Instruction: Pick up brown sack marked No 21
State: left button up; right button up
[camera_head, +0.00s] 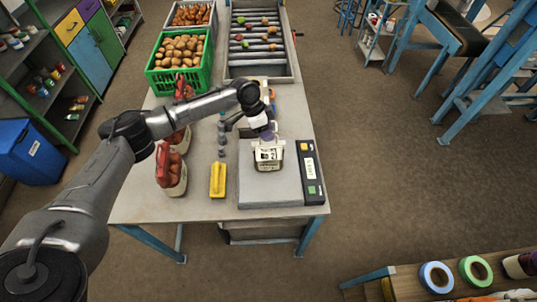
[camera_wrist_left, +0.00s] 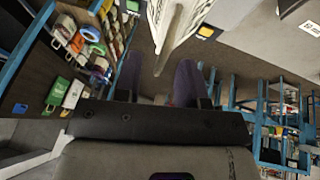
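A small pale sack (camera_head: 268,157) with dark printing, which I cannot read with certainty, stands on the grey platform of a scale (camera_head: 270,190). My left gripper (camera_head: 266,134) is right at the top of this sack, coming from above. In the left wrist view the two purple fingers (camera_wrist_left: 158,82) are apart. A pale sack-like piece (camera_wrist_left: 180,28) shows beyond them, its narrow end reaching toward the gap. I cannot tell whether the fingers touch it. My right gripper is not in view.
Red-and-pale containers (camera_head: 171,170) and a yellow item (camera_head: 217,180) stand left of the scale. A green crate of potatoes (camera_head: 180,52) and a roller tray (camera_head: 260,45) are behind. A control panel (camera_head: 309,172) edges the scale's right. Tape rolls (camera_head: 436,277) lie on a front-right bench.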

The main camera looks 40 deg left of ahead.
pick_arm(q)
jog(key=shift+x, duration=0.85)
jog(key=shift+c, duration=0.5)
jog(key=shift+a, duration=0.1)
grip_shut()
